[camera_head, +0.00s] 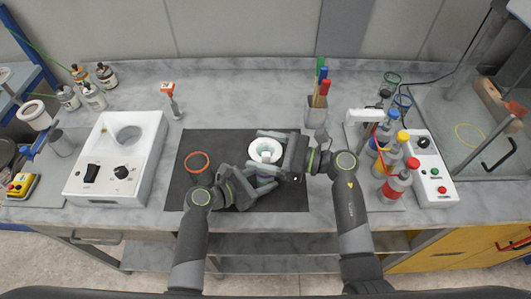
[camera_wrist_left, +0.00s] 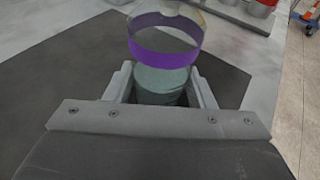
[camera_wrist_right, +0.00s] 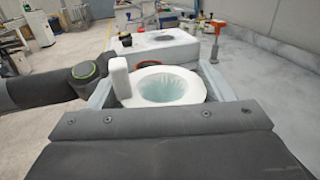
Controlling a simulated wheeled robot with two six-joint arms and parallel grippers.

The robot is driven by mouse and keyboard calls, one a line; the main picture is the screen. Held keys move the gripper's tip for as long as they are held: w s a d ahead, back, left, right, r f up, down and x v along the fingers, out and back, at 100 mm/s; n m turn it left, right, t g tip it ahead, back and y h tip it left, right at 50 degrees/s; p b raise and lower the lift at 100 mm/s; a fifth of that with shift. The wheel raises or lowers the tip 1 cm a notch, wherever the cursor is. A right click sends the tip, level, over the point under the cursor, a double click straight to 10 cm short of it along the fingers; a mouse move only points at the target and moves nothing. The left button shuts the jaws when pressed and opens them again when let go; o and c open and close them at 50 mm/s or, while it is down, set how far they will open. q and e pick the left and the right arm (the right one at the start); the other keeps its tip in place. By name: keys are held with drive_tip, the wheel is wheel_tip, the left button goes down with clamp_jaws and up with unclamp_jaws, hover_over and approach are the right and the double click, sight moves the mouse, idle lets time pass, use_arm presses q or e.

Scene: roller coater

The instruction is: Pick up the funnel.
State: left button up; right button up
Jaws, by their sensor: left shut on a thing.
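A white-rimmed round piece with a pale, glassy bowl, which looks like the funnel (camera_head: 255,149), is over the dark mat in the head view. In the right wrist view the funnel (camera_wrist_right: 193,87) has an upright white tab at its left. My right gripper (camera_head: 266,151) has its fingers spread on either side of it; contact is unclear. In the right wrist view the fingers (camera_wrist_right: 158,88) flank the rim. My left gripper (camera_head: 268,180), just below it, is shut on a clear vessel with a purple band (camera_wrist_left: 165,43). The vessel's lower part is between the left fingers (camera_wrist_left: 162,90).
An orange ring (camera_head: 197,162) lies on the dark mat (camera_head: 200,140). A pen holder (camera_head: 316,114) stands behind my right arm. Bottles (camera_head: 396,184) and a control box (camera_head: 433,185) crowd the right.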

sight(263, 150)
drive_tip(key=c, duration=0.4)
wheel_tip(263, 150, up, 10)
drive_tip(key=shift+r, duration=0.1)
use_arm(q)
drive_tip(key=o, duration=1)
drive_tip(key=v, duration=1.2)
drive_tip(key=shift+r, duration=0.1)
drive_tip(key=shift+s, duration=0.1)
